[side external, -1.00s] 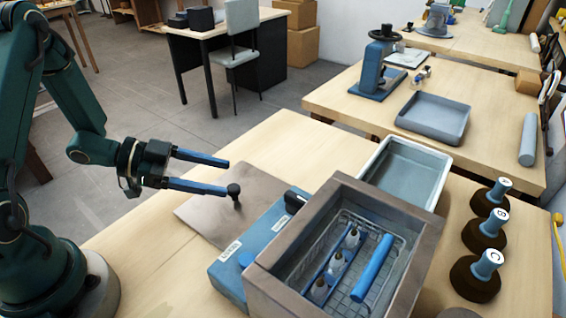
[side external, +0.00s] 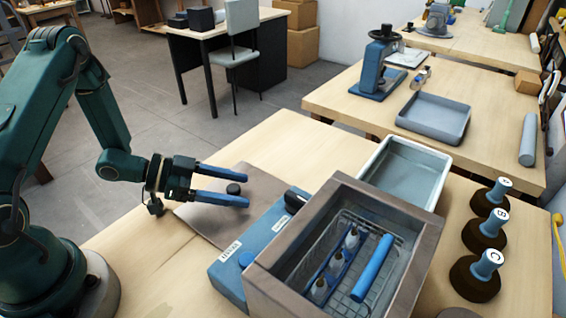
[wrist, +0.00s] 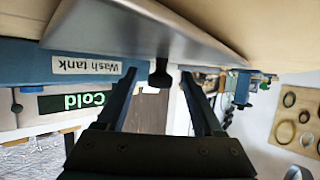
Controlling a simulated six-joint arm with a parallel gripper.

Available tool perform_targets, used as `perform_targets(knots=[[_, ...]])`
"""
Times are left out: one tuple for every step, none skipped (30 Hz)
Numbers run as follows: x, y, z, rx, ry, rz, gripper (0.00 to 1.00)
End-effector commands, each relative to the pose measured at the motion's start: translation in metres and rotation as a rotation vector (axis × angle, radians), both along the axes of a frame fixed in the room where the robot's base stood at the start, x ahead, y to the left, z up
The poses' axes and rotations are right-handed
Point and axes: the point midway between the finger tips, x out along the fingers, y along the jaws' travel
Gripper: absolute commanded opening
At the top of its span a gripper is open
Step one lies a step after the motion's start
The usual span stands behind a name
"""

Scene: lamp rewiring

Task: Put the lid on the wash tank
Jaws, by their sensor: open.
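The lid (side external: 212,222) is a flat grey-brown metal plate with a black knob (side external: 234,188), lying on the bench left of the wash tank. The wash tank (side external: 425,255) is an open box with a blue control housing (side external: 240,265) on its left side. My gripper (side external: 252,188) is open, with one blue finger on either side of the knob, apart from it as far as I can see. In the wrist view the knob (wrist: 160,76) hangs from the lid's (wrist: 140,28) surface between my two fingers. The picture there is upside down.
Inside the tank is a wire basket (side external: 345,228) with small white bottles and a blue cylinder (side external: 372,268). A grey tray (side external: 405,172) stands behind the tank. Several dark-based weights, one here (side external: 485,268), stand to its right. Bare bench lies behind the lid.

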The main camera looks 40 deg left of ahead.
Motion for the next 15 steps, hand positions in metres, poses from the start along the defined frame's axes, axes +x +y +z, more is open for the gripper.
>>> perform_targets(knots=[[0.0000,0.0001,0.0000,0.000,0.000,0.000,0.69],[-0.0001,0.0002,0.0001,0.000,0.000,0.000,0.57],[-0.0001,0.0002,0.0001,0.000,0.000,0.000,0.42],[-0.0001,0.0002,0.0001,0.000,0.000,0.000,0.31],[-0.0001,0.0002,0.0001,0.000,0.000,0.000,0.19],[-0.0001,0.0003,0.0001,0.000,0.000,0.000,0.04],[-0.0001,0.0003,0.0001,0.000,0.000,0.000,0.00],[-0.0001,0.0003,0.0001,0.000,0.000,0.001,0.00],[0.0000,0.0003,0.0002,0.000,0.000,0.001,0.00],[0.0001,0.0003,0.0005,0.000,-0.001,0.001,0.00],[0.0001,0.0003,0.0005,0.000,-0.001,0.001,0.00],[0.0001,0.0003,0.0005,0.000,-0.001,0.001,0.00],[0.0001,0.0004,0.0005,0.000,-0.001,0.001,0.00],[0.0001,0.0004,0.0005,0.000,-0.001,0.001,0.00],[0.0001,0.0004,0.0005,0.000,-0.002,0.001,0.00]])
